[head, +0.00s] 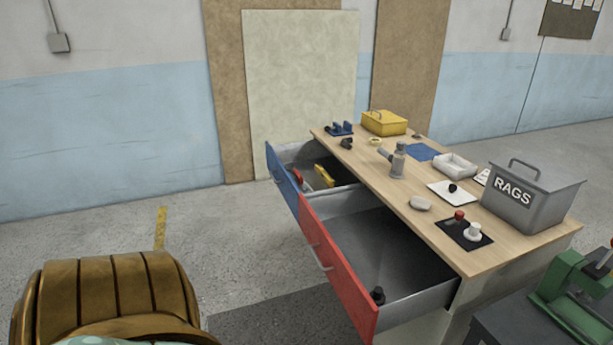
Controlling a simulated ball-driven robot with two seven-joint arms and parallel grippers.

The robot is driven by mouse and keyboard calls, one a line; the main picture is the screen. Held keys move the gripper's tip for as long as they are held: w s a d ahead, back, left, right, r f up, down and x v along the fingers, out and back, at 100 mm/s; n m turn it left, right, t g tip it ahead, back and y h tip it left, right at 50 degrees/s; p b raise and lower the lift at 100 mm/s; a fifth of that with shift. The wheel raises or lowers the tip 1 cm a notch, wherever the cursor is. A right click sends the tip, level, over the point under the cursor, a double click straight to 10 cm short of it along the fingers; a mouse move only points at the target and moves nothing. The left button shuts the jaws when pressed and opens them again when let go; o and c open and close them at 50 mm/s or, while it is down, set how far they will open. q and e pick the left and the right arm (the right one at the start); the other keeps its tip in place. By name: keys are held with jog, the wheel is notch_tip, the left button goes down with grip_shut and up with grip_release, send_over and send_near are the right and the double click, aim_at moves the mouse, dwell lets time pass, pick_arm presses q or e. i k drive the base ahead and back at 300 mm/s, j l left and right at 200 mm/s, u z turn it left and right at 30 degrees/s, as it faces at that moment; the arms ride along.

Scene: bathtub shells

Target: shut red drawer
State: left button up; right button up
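The red drawer (335,268) stands pulled well out of the wooden-topped workbench. Its red front faces the lower left and carries a light bar handle (318,258). The grey inside shows, with a small black knobbed object (378,295) near the front right corner. Beyond it, a blue drawer (284,188) is also pulled out, with red and yellow items inside. Neither of my grippers shows in the head view.
The workbench top (390,192) bears a grey RAGS bin (530,197), a yellow box (384,122) and several small items. A green machine (572,300) stands at the lower right. A brown ribbed rounded thing (110,290) fills the lower left. Floor left of the drawers is clear.

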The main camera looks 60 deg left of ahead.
aim_at(361, 244)
jog(key=u, duration=1.65)
